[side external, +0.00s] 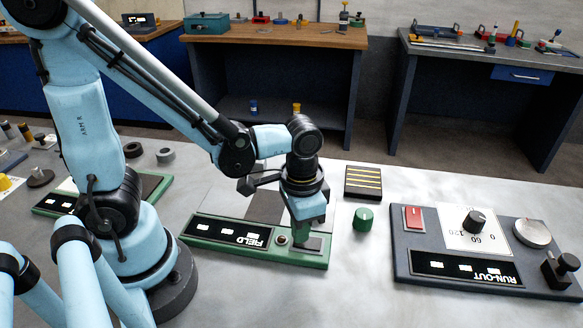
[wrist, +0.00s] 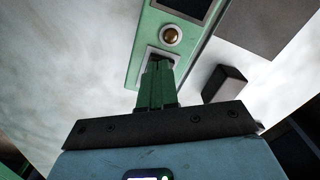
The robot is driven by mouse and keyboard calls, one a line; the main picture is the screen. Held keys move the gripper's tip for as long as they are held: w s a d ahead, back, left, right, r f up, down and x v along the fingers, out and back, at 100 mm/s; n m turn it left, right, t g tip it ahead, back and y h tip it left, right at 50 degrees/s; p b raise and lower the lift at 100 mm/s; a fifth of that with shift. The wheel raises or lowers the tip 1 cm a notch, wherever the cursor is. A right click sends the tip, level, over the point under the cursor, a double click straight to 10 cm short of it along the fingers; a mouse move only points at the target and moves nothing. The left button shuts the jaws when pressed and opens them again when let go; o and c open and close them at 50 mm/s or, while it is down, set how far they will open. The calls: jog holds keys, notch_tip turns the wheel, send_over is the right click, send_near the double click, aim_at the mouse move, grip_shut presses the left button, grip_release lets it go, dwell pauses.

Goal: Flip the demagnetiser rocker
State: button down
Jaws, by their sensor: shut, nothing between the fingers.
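A green panel marked FIELD (side external: 205,228) lies on the pale bench, and its green face (wrist: 146,40) fills the top of the wrist view. At its right end is a small switch in a light-rimmed plate (wrist: 149,56), which I take as the rocker; its dark top is mostly hidden behind my fingers, so its tilt cannot be told. A round brass button (wrist: 171,35) sits beside it, also visible in the side view (side external: 282,239). My gripper (side external: 301,242) points down, shut and empty, its fingertips (wrist: 160,62) at the switch; contact cannot be told.
A dark panel marked RUN-OUT (side external: 436,283) with a red switch (side external: 413,217) and knobs lies to the right. A green knob (side external: 363,219) and a black yellow-striped block (side external: 363,182) stand between. A dark block (wrist: 225,84) is close right of the fingers. Bare bench lies in front.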

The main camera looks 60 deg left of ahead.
jog(key=shift+f, duration=0.15)
jog(key=shift+r, duration=3.5)
jog(key=w+a+r+n+t, duration=0.2)
jog(key=a+r+n+t, duration=0.1)
jog(key=a+t, duration=0.4)
jog(key=shift+w+a+r, duration=0.3)
jog(key=shift+a+r, duration=0.05)
jog(key=shift+r, duration=0.1)
